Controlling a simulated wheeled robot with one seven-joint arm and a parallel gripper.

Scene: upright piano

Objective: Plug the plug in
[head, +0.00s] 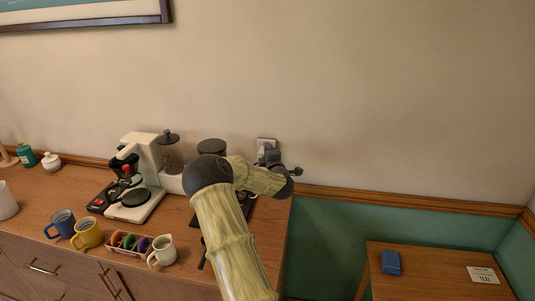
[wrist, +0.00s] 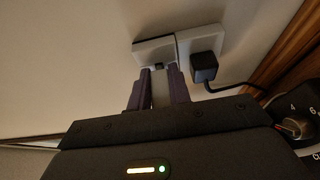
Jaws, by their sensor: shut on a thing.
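The wall outlet has two white plates side by side, a left socket (wrist: 154,50) and a right socket (wrist: 198,40). A black plug (wrist: 204,68) with a black cable sits in the right one. My gripper (wrist: 159,78) is shut on a pale grey thing (wrist: 160,92), seemingly the plug, just in front of the lower edge of the left socket. A small dark spot shows between the fingertips and that socket. I cannot tell whether the held plug touches or enters it. In the head view, my gripper (head: 268,158) is at the outlet (head: 266,142), and the held plug is hidden.
The wooden counter (head: 188,222) carries a coffee machine (head: 146,170), a grinder (head: 168,150), mugs (head: 87,232) and a cream jug (head: 162,250). An appliance with a dial (wrist: 293,127) is close at the wrist view's right. A lower table (head: 425,270) stands at right.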

